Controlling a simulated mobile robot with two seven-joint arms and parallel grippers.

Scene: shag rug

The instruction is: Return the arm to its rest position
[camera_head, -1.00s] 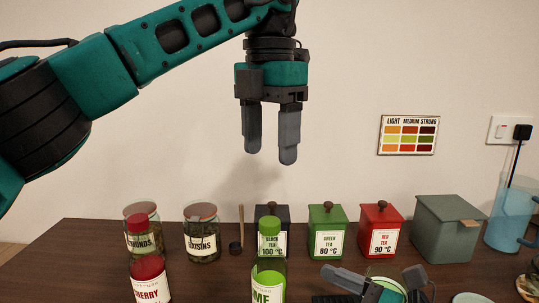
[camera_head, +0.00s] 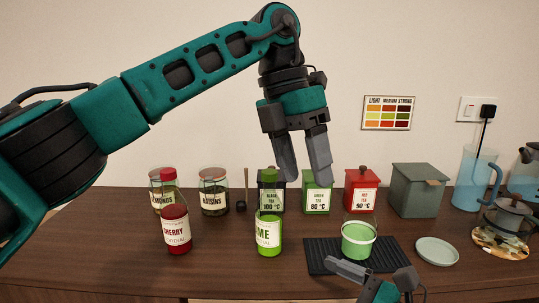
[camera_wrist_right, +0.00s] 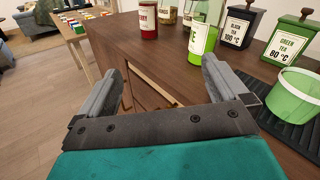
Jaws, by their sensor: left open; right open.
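My left gripper (camera_head: 303,168) hangs from the teal left arm above the counter, pointing down. Its fingers are apart with nothing between them. In the head view it overlaps the space in front of the tea tins. My right gripper (camera_head: 376,283) shows at the bottom edge, in front of the black mat. In the right wrist view its two fingers (camera_wrist_right: 160,90) are spread wide and empty, with the counter's front and the floor beyond them.
A cherry bottle (camera_head: 176,222), lime bottle (camera_head: 268,228) and green pail (camera_head: 358,240) on a black mat (camera_head: 318,255) stand forward on the counter. Jars, tea tins, a grey box (camera_head: 417,190) and a blue pitcher (camera_head: 470,180) stand behind. A saucer (camera_head: 437,251) lies right.

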